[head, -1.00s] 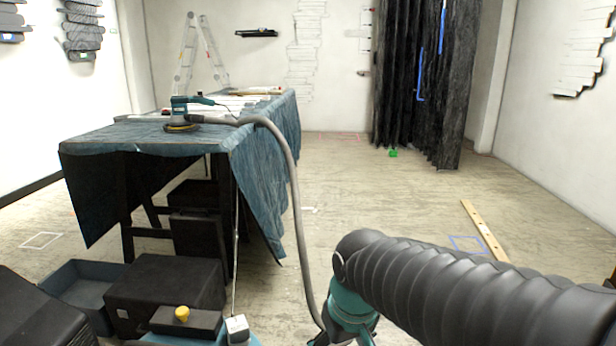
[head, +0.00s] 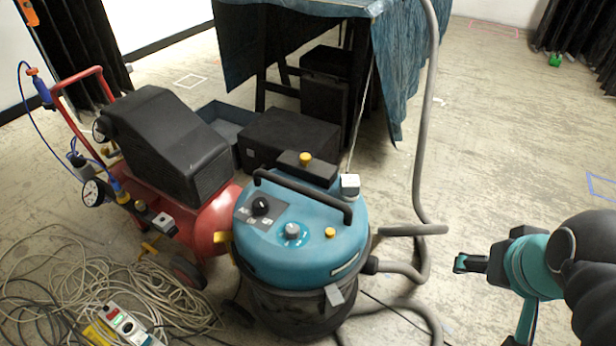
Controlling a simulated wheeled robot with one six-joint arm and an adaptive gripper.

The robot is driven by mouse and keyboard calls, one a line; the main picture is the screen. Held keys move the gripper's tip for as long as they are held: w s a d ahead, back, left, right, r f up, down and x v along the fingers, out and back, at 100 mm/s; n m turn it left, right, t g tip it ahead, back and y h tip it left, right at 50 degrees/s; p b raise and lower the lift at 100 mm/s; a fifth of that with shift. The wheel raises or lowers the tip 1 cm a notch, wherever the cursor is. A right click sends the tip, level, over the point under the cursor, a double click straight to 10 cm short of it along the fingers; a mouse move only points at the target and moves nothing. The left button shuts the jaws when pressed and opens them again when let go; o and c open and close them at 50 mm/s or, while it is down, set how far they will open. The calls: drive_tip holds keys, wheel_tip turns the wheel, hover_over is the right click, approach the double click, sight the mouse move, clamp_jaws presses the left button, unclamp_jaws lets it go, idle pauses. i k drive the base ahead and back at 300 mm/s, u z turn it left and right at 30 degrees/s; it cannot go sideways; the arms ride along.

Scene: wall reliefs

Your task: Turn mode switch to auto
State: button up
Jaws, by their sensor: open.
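A blue-topped vacuum (head: 335,230) stands in the lower middle of the head view. On its lid is a grey panel with white marks and a black rotary knob (head: 260,206), which looks like the mode switch. The marks are too small to read, so I cannot tell its setting. A second, pale round dial (head: 291,231) sits beside the panel. My gripper (head: 487,303) is at the right, clear of the vacuum, with its fingers spread and empty.
A red compressor (head: 215,215) with a black cover stands left of the vacuum. Tangled cables and a power strip (head: 125,325) lie at the lower left. A grey hose (head: 420,150) rises between the vacuum and my gripper. A cloth-draped table (head: 395,75) stands behind.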

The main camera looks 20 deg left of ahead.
sight(261, 205)
drive_tip(key=u, duration=1.1)
